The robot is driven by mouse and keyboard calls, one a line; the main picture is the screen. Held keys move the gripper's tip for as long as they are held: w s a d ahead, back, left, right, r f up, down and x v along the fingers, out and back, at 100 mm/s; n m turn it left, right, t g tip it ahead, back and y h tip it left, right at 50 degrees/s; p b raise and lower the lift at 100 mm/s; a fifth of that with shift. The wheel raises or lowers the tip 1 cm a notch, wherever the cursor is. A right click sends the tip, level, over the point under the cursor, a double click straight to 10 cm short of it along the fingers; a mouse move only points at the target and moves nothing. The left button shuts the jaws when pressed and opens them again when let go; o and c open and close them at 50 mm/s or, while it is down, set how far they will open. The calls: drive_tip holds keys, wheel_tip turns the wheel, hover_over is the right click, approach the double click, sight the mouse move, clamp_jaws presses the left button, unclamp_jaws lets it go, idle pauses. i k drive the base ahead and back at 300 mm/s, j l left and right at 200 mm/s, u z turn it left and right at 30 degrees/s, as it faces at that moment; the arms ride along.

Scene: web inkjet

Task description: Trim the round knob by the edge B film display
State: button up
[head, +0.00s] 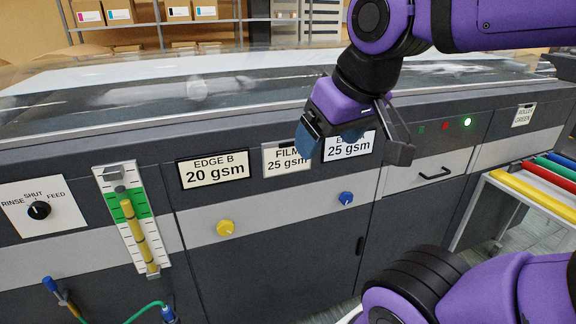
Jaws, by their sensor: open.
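The EDGE B display (213,169) on the machine front reads 20 gsm. A round yellow knob (226,228) with a pale pointer mark sits on the grey strip below it, slightly to its right. A FILM display (287,160) reads 25 gsm. A third display (349,148), its label partly hidden by my gripper, also reads 25 gsm. A round blue knob (346,198) sits below it. My gripper (354,145) is open and empty, fingers spread in front of the third display, above the blue knob and up and right of the yellow knob.
A black RINSE/SHUT/FEED dial (39,210) and a level gauge (131,218) with a green band are at left, with hoses below. A drawer handle (434,174) projects at right. A rack of coloured rollers (536,190) stands far right. The front around the yellow knob is clear.

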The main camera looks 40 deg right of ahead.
sight(224, 228)
drive_tip(key=z, duration=1.25)
drive_tip(key=u, duration=1.25)
drive_tip(key=k+j+z, duration=0.15)
drive_tip(key=j, duration=0.2)
drive_tip(key=k+j+z, duration=0.15)
drive_tip(key=j, duration=0.2)
drive_tip(key=k+j+z, duration=0.15)
drive_tip(key=j, duration=0.2)
